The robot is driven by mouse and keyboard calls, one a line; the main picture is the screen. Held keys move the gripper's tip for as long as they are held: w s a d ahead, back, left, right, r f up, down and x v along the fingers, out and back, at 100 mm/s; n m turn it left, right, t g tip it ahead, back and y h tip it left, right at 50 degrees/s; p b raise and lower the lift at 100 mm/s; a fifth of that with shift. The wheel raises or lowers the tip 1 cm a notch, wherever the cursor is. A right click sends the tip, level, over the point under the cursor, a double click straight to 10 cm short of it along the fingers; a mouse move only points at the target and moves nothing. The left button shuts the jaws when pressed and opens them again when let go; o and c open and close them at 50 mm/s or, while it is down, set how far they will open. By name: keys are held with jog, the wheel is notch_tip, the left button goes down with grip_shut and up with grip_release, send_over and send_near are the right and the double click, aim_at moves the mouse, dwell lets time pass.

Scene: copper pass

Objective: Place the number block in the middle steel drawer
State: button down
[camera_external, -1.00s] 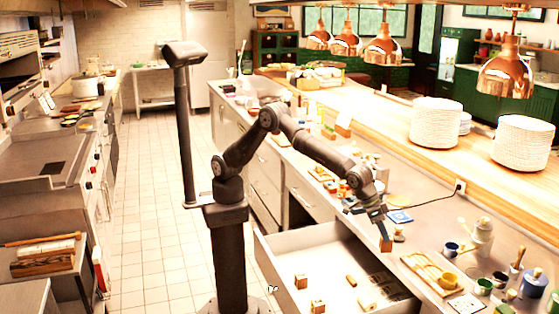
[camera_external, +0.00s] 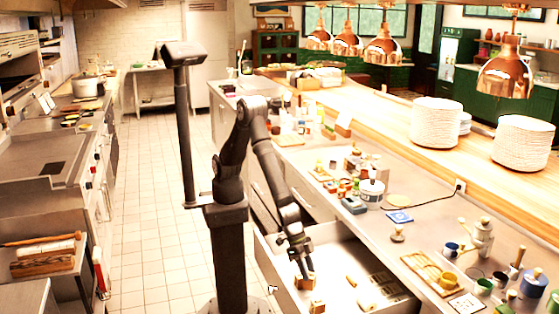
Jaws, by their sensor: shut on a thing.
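My gripper (camera_external: 303,273) is low over the left part of the open steel drawer (camera_external: 341,239). It is shut on a small wooden block (camera_external: 305,284), which I take to be the number block; its face is too small to read. The block is at or just above the drawer floor; I cannot tell if it touches. Another wooden block (camera_external: 317,306) lies close in front of it, apart from the jaws. A block seen earlier at the gripper's present spot cannot be told apart from the held one.
The drawer's middle floor is mostly free.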

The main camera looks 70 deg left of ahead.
aim_at(307, 283)
jog(key=shift+f, duration=2.85)
jog(key=shift+f, duration=0.15)
jog(key=c, duration=0.9)
grip_release()
jog(key=shift+a+r, duration=0.15)
jog(key=shift+r, duration=0.45)
jog(key=v, duration=1.1)
